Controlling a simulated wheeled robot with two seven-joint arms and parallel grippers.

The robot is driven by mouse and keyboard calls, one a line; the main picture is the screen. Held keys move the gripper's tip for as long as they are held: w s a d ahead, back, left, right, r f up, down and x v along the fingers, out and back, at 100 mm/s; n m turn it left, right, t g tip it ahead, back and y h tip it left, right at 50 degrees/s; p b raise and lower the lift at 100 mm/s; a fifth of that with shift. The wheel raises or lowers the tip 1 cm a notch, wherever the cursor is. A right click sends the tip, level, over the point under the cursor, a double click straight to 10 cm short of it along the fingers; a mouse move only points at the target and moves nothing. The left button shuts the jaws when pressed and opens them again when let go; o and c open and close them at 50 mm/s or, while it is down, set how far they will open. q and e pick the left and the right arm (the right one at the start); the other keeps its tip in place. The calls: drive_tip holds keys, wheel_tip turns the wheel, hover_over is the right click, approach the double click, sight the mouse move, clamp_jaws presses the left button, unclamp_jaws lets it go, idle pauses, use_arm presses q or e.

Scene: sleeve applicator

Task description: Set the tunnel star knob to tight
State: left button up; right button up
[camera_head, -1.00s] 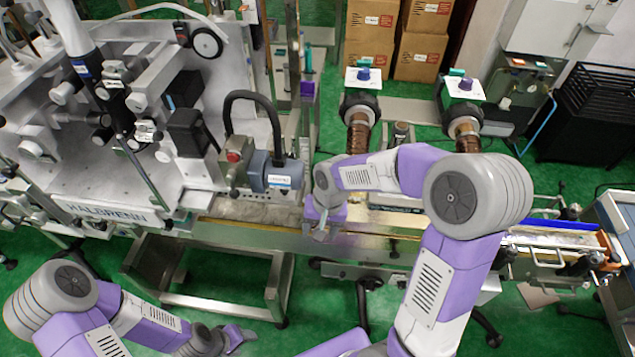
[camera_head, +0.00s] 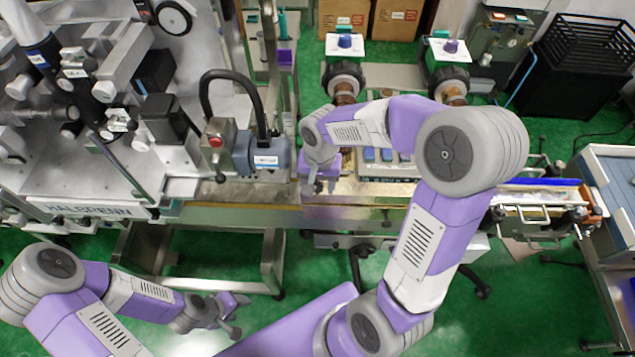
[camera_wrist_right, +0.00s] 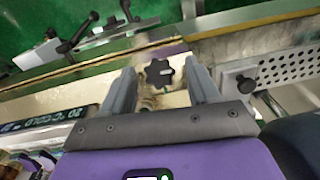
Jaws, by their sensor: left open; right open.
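A black star-shaped knob (camera_wrist_right: 159,73) shows in the right wrist view, above a metal surface. It lies between the two grey fingertips of my right gripper (camera_wrist_right: 163,80), which is open with a gap on each side of the knob. Whether the fingers are level with the knob or above it I cannot tell. In the head view my right gripper (camera_head: 313,187) points down over the conveyor line, and I cannot make out the star knob there. My left gripper (camera_head: 237,312) is open and empty at lower left, over the green floor, away from the machine.
A perforated metal plate (camera_wrist_right: 285,70) with a round black knob (camera_wrist_right: 245,84) lies right of the fingers. Black lever handles (camera_wrist_right: 85,32) stand at upper left. In the head view, a grey motor (camera_head: 262,152) sits left of my right gripper.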

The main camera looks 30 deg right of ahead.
drive_tip(key=c, duration=1)
drive_tip(key=shift+c, duration=0.2)
drive_tip(key=shift+m, duration=0.3)
drive_tip(key=m+t+y+b, duration=0.1)
drive_tip(key=m+y+b, duration=0.1)
drive_tip(key=b, duration=0.1)
drive_tip(key=shift+s+d+f+m+t, duration=0.15)
drive_tip(key=shift+d+m+t, duration=0.1)
drive_tip(key=shift+m+t, duration=0.15)
drive_tip(key=m+t+y+b, duration=0.1)
drive_tip(key=m+t+b, duration=0.1)
drive_tip(key=m+b, duration=0.1)
drive_tip(key=shift+s+f+m, duration=0.1)
drive_tip(key=shift+s+m, duration=0.05)
drive_tip(key=shift+m, duration=0.25)
drive_tip(key=m+t+b, duration=0.1)
drive_tip(key=m+b, duration=0.1)
drive_tip(key=m+t+b, duration=0.1)
drive_tip(key=t, duration=0.1)
drive_tip(key=shift+s+f+m+y+b, duration=0.1)
drive_tip(key=shift+s+m+y+b, duration=0.1)
drive_tip(key=shift+m+y+b, duration=0.15)
drive_tip(key=shift+s+m+t+b, duration=0.1)
drive_tip(key=shift+m+t+b, duration=1.1)
drive_tip(key=shift+m+b, duration=0.5)
drive_tip(key=shift+m, duration=0.25)
